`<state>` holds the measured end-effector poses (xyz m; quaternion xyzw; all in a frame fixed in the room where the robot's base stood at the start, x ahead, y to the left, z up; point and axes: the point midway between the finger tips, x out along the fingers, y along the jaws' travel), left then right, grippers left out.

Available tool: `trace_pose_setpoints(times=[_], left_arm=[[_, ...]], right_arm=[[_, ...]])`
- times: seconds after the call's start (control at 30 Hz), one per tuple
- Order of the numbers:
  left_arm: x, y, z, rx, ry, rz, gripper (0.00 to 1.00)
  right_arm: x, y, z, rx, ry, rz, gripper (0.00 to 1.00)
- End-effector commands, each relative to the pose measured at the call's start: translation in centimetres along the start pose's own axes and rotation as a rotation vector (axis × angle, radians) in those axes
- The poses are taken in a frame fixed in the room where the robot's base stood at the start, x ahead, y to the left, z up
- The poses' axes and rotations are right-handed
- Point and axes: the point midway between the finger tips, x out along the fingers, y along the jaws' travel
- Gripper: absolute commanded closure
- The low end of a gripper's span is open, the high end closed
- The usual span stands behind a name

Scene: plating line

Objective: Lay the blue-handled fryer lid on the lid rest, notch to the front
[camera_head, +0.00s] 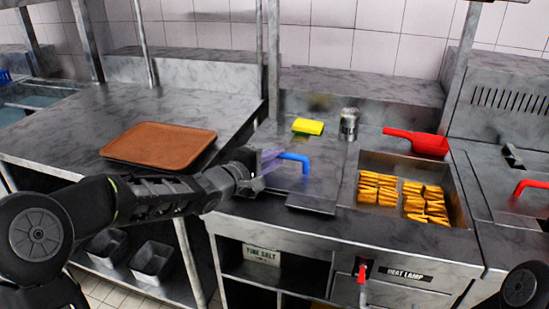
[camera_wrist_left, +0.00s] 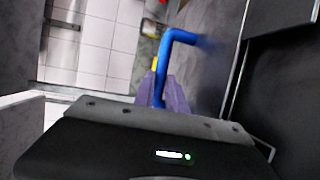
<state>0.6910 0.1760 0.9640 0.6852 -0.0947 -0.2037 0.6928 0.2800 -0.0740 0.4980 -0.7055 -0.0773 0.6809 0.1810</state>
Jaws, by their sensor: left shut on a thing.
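The blue handle (camera_head: 295,158) belongs to the fryer lid, a grey steel plate (camera_head: 312,193) left of the food well in the head view. My left gripper (camera_head: 268,166) comes in from the left, with its purple fingers shut on the handle. The wrist view shows the bent blue handle (camera_wrist_left: 182,38) rising from between the purple fingers (camera_wrist_left: 165,92). The lid looks about level, but I cannot tell whether it touches the surface under it. I cannot make out its notch or a distinct lid rest. My right gripper is not in view.
A brown tray (camera_head: 160,146) lies on the left counter. The well (camera_head: 361,218) holds fried pieces. A red handle (camera_head: 530,186) is at far right.

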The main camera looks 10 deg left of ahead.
Motion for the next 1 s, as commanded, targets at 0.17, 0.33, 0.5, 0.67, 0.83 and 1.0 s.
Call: trace_pose_setpoints(times=[0.17,0.33,0.5,0.67,0.83,1.0], left_arm=[[0.01,0.36,0.06,0.002,-0.001,0.007,1.0],[0.0,0.39,0.06,0.002,-0.001,0.007,1.0],[-0.01,0.37,0.08,0.002,-0.002,0.007,1.0],[-0.01,0.3,0.09,0.001,-0.002,0.007,1.0],[-0.01,0.22,0.08,0.002,-0.001,0.007,1.0],[-0.01,0.21,0.08,0.002,-0.001,0.007,1.0]], right_arm=[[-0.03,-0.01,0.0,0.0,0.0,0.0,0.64],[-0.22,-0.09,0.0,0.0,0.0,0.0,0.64],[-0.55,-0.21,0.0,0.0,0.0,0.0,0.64],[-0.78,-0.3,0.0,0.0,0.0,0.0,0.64],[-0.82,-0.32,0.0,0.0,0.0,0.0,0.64],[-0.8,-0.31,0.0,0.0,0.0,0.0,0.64]])
